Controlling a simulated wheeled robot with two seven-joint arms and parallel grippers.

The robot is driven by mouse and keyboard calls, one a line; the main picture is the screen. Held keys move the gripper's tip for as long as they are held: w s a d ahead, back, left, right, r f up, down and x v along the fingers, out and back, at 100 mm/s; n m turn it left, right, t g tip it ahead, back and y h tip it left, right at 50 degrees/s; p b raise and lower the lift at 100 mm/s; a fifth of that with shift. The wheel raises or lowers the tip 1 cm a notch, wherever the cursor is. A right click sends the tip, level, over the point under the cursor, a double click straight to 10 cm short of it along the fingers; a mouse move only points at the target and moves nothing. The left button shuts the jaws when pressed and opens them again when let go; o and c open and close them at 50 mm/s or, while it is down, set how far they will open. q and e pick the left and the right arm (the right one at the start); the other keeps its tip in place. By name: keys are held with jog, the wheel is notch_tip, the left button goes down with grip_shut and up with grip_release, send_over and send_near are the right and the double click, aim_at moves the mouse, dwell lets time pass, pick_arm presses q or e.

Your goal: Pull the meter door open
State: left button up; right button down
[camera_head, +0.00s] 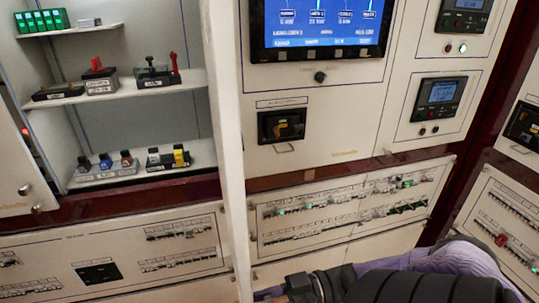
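Two small meters with lit displays, an upper one (466,15) and a lower one (440,92), sit in framed cream panels at the upper right. I cannot tell which panel is the meter door, and no gap shows around these panels. A tall cream strip (231,150) runs down the picture beside the open shelf compartment; it may be a door seen edge-on or a post. My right arm (400,287), dark and ribbed, crosses the bottom right, with its dark end near the bottom middle. Its fingers cannot be made out. My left gripper is out of view.
The open compartment at the left has shelves (150,88) holding several small devices. A large blue screen (320,22) is at the top middle. Breaker-row panels (345,207) line the lower part.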

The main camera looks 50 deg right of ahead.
jog(key=shift+c, duration=1.7)
grip_release()
jog(key=b+v, duration=0.1)
jog(key=v, duration=0.9)
jog(key=shift+a, duration=0.1)
